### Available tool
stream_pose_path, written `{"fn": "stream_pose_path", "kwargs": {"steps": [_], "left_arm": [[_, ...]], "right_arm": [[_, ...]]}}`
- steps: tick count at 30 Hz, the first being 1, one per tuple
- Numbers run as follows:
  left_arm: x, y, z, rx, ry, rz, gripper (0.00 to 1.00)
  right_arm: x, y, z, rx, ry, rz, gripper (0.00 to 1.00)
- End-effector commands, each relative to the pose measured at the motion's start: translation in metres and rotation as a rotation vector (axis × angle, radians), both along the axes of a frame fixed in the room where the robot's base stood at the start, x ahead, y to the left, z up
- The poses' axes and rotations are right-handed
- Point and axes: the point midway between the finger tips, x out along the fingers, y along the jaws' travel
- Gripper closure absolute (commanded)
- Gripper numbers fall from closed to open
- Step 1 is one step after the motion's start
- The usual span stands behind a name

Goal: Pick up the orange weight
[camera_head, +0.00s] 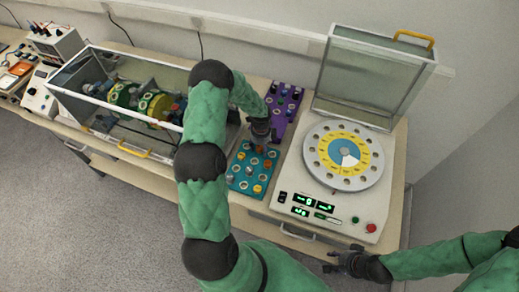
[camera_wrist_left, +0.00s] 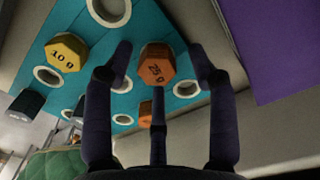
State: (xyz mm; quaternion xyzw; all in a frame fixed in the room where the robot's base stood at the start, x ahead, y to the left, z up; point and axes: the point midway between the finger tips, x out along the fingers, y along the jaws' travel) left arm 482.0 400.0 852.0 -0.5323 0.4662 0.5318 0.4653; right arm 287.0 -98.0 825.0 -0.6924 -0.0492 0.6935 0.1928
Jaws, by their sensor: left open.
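An orange weight marked 25 g (camera_wrist_left: 156,68) sits in the teal tray (camera_head: 235,184), which also fills much of the left wrist view (camera_wrist_left: 85,75). My left gripper (camera_head: 262,139) is over the back part of the tray. In the left wrist view its open fingers (camera_wrist_left: 160,58) stand on either side of the orange weight, with gaps visible. A second, smaller-looking orange piece (camera_wrist_left: 145,117) is partly hidden behind a finger. My right gripper (camera_head: 336,262) is empty by the bench's front edge, far from the tray; its opening is unclear.
A yellow 10 g weight (camera_wrist_left: 66,53) and empty round holes are near the orange weight. A purple tray (camera_head: 285,98) lies behind the teal one. A white machine with a round dial (camera_head: 318,207) stands right, its clear lid (camera_head: 372,78) raised. A glass-walled case (camera_head: 100,117) stands left.

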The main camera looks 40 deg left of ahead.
Motion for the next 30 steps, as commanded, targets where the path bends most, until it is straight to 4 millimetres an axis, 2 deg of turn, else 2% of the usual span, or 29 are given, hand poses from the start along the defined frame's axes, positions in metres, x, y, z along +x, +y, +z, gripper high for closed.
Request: {"fn": "stream_pose_path", "kwargs": {"steps": [4,5,9,23,28,29,30], "left_arm": [[0.0,0.0,0.001,0.0,-0.001,0.0,0.42],[0.0,0.0,0.001,0.0,-0.001,0.0,0.48],[0.0,0.0,0.001,0.0,0.0,0.0,0.87],[0.0,-0.001,0.002,0.0,0.001,0.0,0.89],[0.0,0.0,0.014,0.001,0.0,-0.001,0.9],[0.001,0.0,0.017,0.001,-0.001,0.0,0.94],[0.001,0.0,0.023,0.001,-0.002,0.0,0.94]], "right_arm": [[0.0,0.0,0.0,0.0,0.0,0.0,0.6],[0.0,0.0,0.0,0.0,0.0,0.0,0.6],[0.0,0.0,0.0,0.0,0.0,0.0,0.6],[0.0,0.0,0.001,0.0,0.0,0.0,0.6],[0.0,0.0,0.002,0.0,0.0,0.0,0.6],[0.0,0.0,0.002,0.0,0.0,0.0,0.6],[0.0,0.0,0.003,0.0,0.0,0.0,0.6]]}}
